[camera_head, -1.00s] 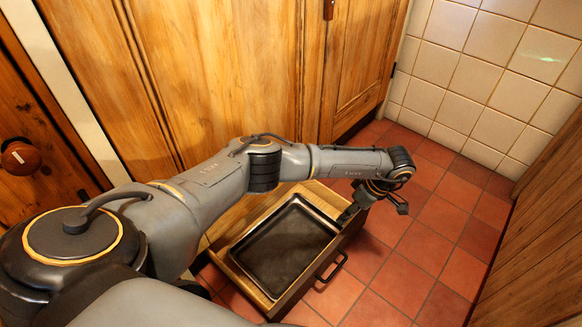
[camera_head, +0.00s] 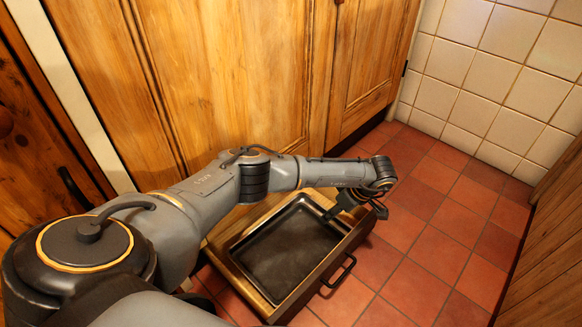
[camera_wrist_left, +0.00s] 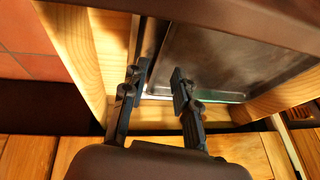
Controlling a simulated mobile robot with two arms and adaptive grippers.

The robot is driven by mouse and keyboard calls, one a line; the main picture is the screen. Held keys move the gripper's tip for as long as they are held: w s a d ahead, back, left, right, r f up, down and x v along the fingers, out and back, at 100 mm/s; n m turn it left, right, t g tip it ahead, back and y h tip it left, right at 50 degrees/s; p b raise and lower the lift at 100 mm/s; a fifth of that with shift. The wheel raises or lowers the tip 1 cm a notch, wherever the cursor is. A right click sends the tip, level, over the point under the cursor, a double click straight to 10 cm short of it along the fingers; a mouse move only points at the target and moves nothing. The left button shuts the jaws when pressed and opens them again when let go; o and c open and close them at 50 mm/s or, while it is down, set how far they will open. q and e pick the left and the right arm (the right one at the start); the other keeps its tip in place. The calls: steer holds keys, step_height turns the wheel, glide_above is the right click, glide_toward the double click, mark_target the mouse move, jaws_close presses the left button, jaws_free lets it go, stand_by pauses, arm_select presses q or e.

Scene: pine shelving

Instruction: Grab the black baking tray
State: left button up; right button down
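The black baking tray (camera_head: 290,250) lies flat inside a pulled-out wooden drawer (camera_head: 222,258). My left arm reaches over the drawer from the left. My left gripper (camera_head: 338,208) is at the tray's far right corner, pointing down into the drawer. In the left wrist view the tray (camera_wrist_left: 225,45) fills the upper right. The two fingers of my left gripper (camera_wrist_left: 158,80) are apart, with the tray's rim showing between them. I cannot tell whether either finger touches the rim. My right gripper is not in view.
The drawer has a dark handle (camera_head: 340,272) on its front. Wooden cabinet doors (camera_head: 220,80) rise behind it. Red floor tiles (camera_head: 420,235) are clear to the right, up to a white tiled wall (camera_head: 500,90) and a wooden panel (camera_head: 550,260).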

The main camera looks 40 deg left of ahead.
mark_target(324, 226)
arm_select(q)
steer(key=b+x, duration=0.3)
steer(key=x, duration=0.1)
steer(key=shift+s, duration=0.1)
steer(key=shift+r, duration=0.1)
jaws_close()
